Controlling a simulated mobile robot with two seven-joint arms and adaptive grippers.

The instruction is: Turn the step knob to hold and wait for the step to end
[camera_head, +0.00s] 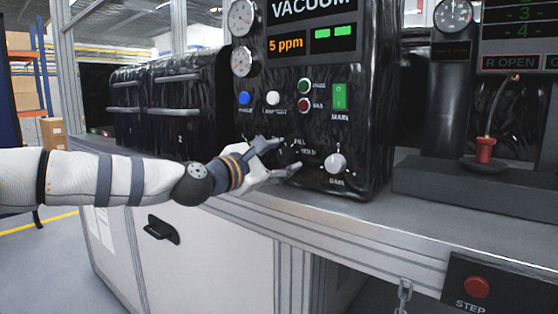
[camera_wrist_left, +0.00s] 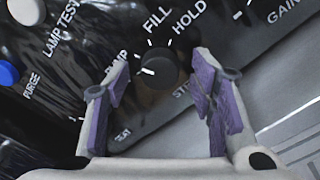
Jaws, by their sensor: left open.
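The black step knob (camera_wrist_left: 160,71) sits on the black vacuum panel (camera_head: 375,120). In the left wrist view its white mark points left, towards a partly hidden label ending in "MP". FILL is printed above the knob and HOLD (camera_wrist_left: 189,18) to its upper right. My left gripper (camera_head: 288,154) is at the panel's lower left in the head view. In the left wrist view its open purple-padded fingers (camera_wrist_left: 163,75) stand either side of the knob, with gaps showing. In the head view the knob is hard to make out against the dark panel. My right gripper is not in view.
The GAIN knob (camera_head: 336,162) is close to the right of my left gripper. Above are a blue button (camera_head: 245,98), a white button (camera_head: 273,98) and the green MAIN switch (camera_head: 340,97). The display (camera_head: 286,44) reads 5 ppm. A red button (camera_head: 476,286) marked STEP is lower right.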

